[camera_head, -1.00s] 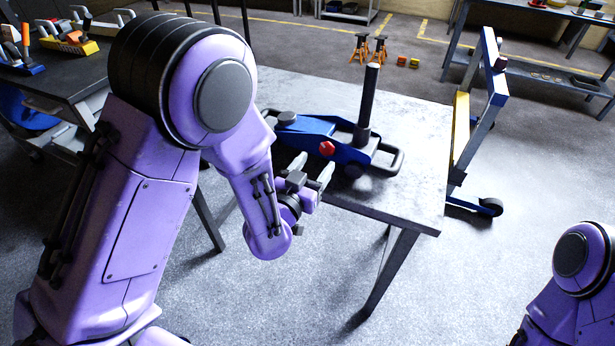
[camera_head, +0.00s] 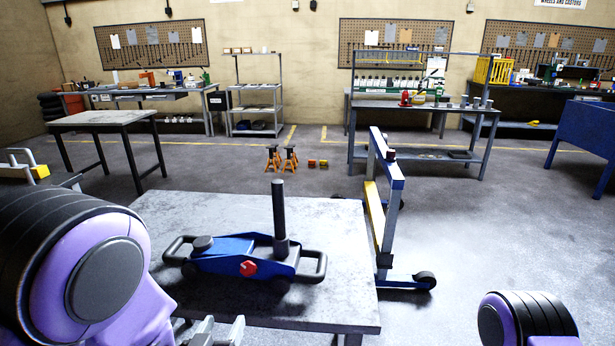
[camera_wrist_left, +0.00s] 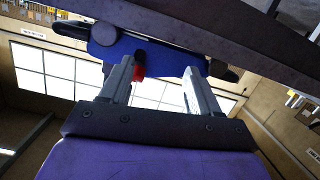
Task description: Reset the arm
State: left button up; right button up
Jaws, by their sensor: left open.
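The blue trolley jack (camera_head: 225,262) lies on a grey metal table (camera_head: 345,300), with its dark handle post (camera_head: 279,215) upright and a red knob (camera_head: 248,268) on its near side. My left gripper (camera_head: 218,332) shows only its fingertips at the bottom edge of the head view, in front of the table's near edge. In the left wrist view the left gripper (camera_wrist_left: 160,80) is open and empty, fingers apart, with the blue jack (camera_wrist_left: 150,45) and its red knob (camera_wrist_left: 139,72) beyond the tips. My right arm shows at lower right, but its gripper is out of view.
A blue and grey wheeled frame (camera_head: 386,200) stands beside the table's right side. Orange jack stands (camera_head: 281,158) sit on the floor behind. Workbenches and a shelf rack (camera_head: 256,100) line the back wall.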

pick_arm(q)
jog(key=s+a+f+n+g+y, duration=0.2)
jog(key=s+a+f+g, duration=0.3)
jog(key=f, duration=0.4)
jog(key=s+a+f+n+g+y, duration=0.1)
jog(key=s+a+f+n+g, duration=0.15)
jog(key=s+f, duration=0.5)
jog(key=s+a+f+g, duration=0.1)
jog(key=s+f+g, duration=0.1)
jog(key=s+f, duration=0.2)
jog(key=s+a+f+n+g+y, duration=0.1)
jog(key=s+a+f+g, duration=0.1)
jog(key=s+f, duration=0.3)
jog(key=s, duration=0.4)
jog(key=shift+f+g, duration=0.25)
jog(key=shift+g, duration=0.1)
